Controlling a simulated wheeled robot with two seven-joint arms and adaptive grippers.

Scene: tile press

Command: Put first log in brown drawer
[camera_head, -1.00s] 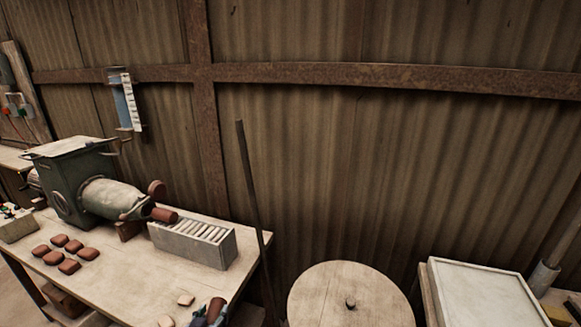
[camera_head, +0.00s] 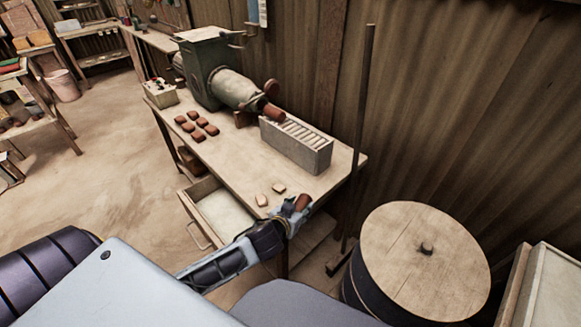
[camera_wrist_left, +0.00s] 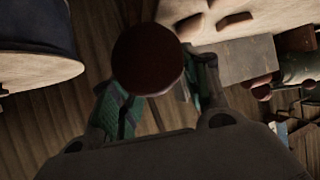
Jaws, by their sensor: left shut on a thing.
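My left gripper (camera_head: 295,212) is shut on a reddish-brown clay log (camera_head: 303,202) near the front right corner of the workbench. In the left wrist view the log (camera_wrist_left: 147,57) shows as a round dark end between the fingers (camera_wrist_left: 155,92). A pulled-out drawer (camera_head: 203,228) hangs under the bench, to the left of the gripper. Its inside is pale and looks empty where I can see it. The log is apart from the drawer. My right gripper is not in view.
The workbench (camera_head: 238,170) carries a green press (camera_head: 210,70) with brown clay at its nozzle, a grey slotted block (camera_head: 300,150), several brown tiles and two pale pieces. A round-topped drum (camera_head: 425,260) stands at the right. Open floor (camera_head: 110,170) lies left.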

